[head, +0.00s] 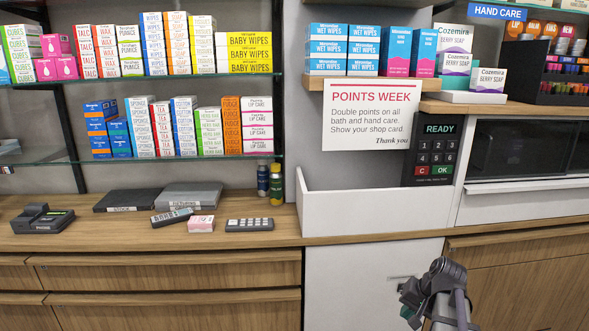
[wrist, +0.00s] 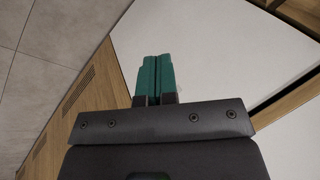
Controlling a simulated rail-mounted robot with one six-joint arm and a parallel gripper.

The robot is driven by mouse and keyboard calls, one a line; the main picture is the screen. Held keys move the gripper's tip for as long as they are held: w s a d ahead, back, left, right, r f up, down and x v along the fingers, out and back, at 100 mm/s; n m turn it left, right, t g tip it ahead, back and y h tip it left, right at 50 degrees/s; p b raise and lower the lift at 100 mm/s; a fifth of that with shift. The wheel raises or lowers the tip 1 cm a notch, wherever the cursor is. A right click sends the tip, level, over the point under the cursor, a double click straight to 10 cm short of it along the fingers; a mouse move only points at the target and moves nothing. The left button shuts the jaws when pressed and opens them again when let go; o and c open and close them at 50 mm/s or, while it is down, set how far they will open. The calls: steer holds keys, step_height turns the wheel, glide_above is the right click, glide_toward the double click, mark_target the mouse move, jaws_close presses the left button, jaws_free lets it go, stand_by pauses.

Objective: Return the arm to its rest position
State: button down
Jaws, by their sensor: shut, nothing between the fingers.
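My gripper (wrist: 155,75) is shut and empty; its two teal fingers lie side by side in the wrist view. In the head view my arm (head: 443,285) is at the bottom, right of centre, folded low in front of the white cabinet panel (head: 365,285). The gripper end (head: 408,305) shows small at its left there, below the counter edge. Its fingertips are hard to make out in that view. Nothing is held.
A white bin (head: 365,211) and a keypad (head: 435,150) stand above the arm. Shelves of boxes line the wall.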

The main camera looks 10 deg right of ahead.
steer(key=s+a+f+n+g+h, duration=0.1)
steer(key=s+a+n+g, duration=0.2)
steer(key=a, duration=0.9)
steer(key=s+a+n+g+h, duration=0.15)
steer(key=s+a+n, duration=0.25)
steer(key=a, duration=0.9)
step_height(320, 180, up, 13)
steer(key=p, duration=1.3)
steer(key=shift+w+a+f+t, duration=0.15)
steer(key=shift+w+a+t, duration=0.15)
steer(key=shift+a+t, duration=0.15)
